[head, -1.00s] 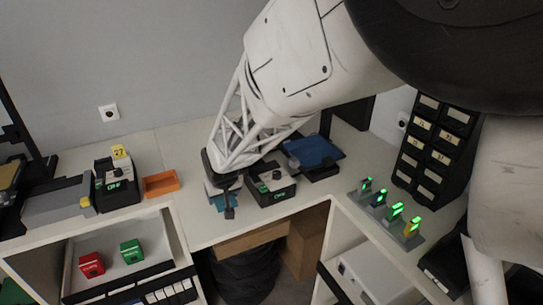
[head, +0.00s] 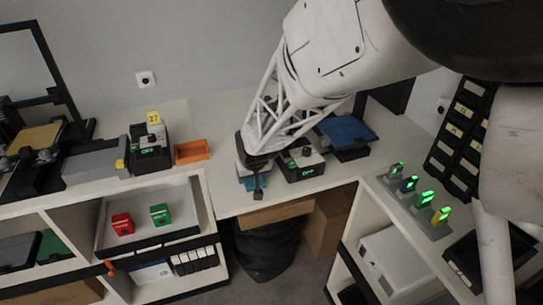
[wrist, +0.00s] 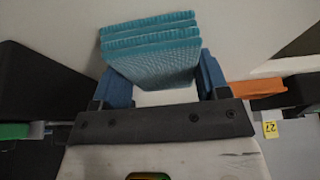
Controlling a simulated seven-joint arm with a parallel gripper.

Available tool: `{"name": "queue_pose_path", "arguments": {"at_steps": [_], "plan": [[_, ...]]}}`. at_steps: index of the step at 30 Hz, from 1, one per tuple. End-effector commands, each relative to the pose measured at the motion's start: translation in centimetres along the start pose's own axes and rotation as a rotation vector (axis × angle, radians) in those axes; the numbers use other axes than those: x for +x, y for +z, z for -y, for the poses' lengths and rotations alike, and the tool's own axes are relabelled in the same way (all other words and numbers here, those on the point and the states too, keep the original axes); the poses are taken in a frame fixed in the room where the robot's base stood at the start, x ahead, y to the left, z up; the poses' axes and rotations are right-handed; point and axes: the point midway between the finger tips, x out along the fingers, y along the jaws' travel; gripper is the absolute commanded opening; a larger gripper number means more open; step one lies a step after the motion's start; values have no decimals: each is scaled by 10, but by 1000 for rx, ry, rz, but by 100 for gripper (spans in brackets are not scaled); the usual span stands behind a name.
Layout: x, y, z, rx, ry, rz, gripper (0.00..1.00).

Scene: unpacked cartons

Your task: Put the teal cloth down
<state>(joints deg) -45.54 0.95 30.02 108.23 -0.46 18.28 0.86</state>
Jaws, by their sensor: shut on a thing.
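The teal cloth (wrist: 155,55) is a folded, textured pad in layers. In the wrist view it sits between the blue fingers of my gripper (wrist: 166,88), which is shut on it. In the head view my gripper (head: 256,180) points down over the white counter, left of a black-and-white device. I cannot tell whether the cloth touches the counter.
The black-and-white device (head: 301,165) with a green display stands close on the right, a blue-topped item (head: 346,131) behind it. An orange tray (head: 192,152) lies to the left. The white counter (head: 226,203) is bare at its front edge near my gripper.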

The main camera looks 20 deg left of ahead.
Motion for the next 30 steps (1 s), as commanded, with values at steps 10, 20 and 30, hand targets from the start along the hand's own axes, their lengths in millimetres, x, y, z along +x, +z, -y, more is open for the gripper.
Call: {"name": "queue_pose_path", "arguments": {"at_steps": [10, 20, 30], "plan": [[6, 2, 0, 0, 0, 1, 79], [7, 4, -1, 0, 1, 3, 94], [-2, 2, -1, 1, 1, 4, 94]]}}
